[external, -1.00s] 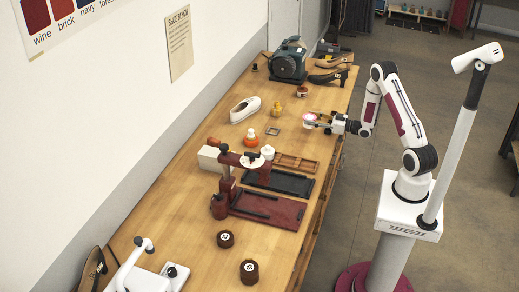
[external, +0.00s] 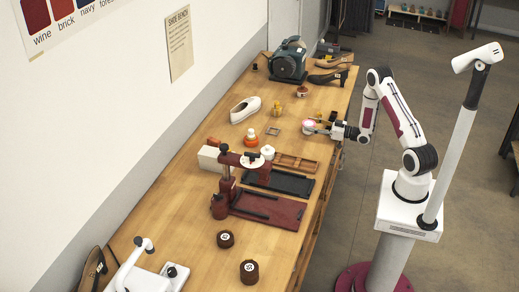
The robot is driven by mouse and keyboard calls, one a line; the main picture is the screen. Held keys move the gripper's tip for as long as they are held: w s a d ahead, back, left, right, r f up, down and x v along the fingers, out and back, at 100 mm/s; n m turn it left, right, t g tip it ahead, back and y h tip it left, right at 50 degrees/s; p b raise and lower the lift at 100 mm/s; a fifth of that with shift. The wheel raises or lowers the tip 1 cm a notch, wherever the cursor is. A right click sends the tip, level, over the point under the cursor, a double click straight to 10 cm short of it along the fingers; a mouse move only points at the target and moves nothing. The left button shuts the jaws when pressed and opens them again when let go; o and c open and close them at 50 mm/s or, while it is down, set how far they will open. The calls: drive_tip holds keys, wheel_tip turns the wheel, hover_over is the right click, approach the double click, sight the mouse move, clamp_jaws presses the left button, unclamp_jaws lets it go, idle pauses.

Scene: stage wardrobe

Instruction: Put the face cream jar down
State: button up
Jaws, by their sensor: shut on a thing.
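The face cream jar (external: 309,124), small and round with a pinkish-white top, is in the external view near the right edge of the workbench (external: 200,210). My gripper (external: 314,127) reaches in from the right and is shut on the jar. The jar looks upright and is at or just above the bench top; I cannot tell whether it touches. Its far side and underside are hidden.
A small square frame (external: 273,131) and an orange-and-white bottle (external: 251,138) lie to the left. A divided wooden tray (external: 297,162) is nearer. A yellow duck-like figure (external: 277,108), a white shoe (external: 245,109) and a small reddish-brown pot (external: 302,91) are farther back.

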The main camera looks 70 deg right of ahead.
sight(330, 135)
drive_tip(key=shift+f, duration=0.1)
idle(0.3)
drive_tip(key=o, duration=1.2)
drive_tip(key=shift+s, duration=0.1)
drive_tip(key=s, duration=0.3)
drive_tip(key=s+f, duration=0.1)
drive_tip(key=s, duration=0.1)
drive_tip(key=shift+s, duration=0.3)
drive_tip(key=shift+s+a, duration=0.1)
drive_tip(key=shift+s, duration=0.9)
drive_tip(key=shift+o, duration=0.5)
